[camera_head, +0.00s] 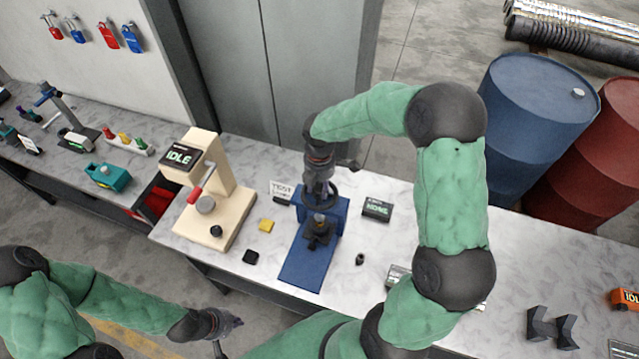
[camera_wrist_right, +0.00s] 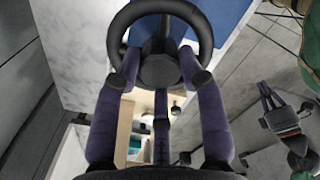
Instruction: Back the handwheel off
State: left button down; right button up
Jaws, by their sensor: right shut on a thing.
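The black handwheel (camera_head: 323,203) sits at the top of a blue test stand (camera_head: 306,266) on the bench. In the right wrist view the handwheel (camera_wrist_right: 118,32) is a dark ring with a round hub. My right gripper (camera_head: 319,190) reaches down onto it from above. A dark fixture (camera_head: 319,232) stands below on the stand. My left gripper (camera_head: 228,322) hangs away from the bench at lower left; its finger opening is too small to tell.
A cream press with an IDLE display (camera_head: 179,157) stands left of the stand. A small display (camera_head: 377,209) is right of it. Blue (camera_head: 535,100) and red (camera_head: 600,150) barrels stand behind the bench.

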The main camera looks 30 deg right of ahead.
aim_at(319, 188)
jog(key=shift+n, duration=0.4)
jog(key=o, duration=1.1)
jog(key=shift+o, duration=0.2)
notch_tip(319, 188, up, 12)
dwell(0.4)
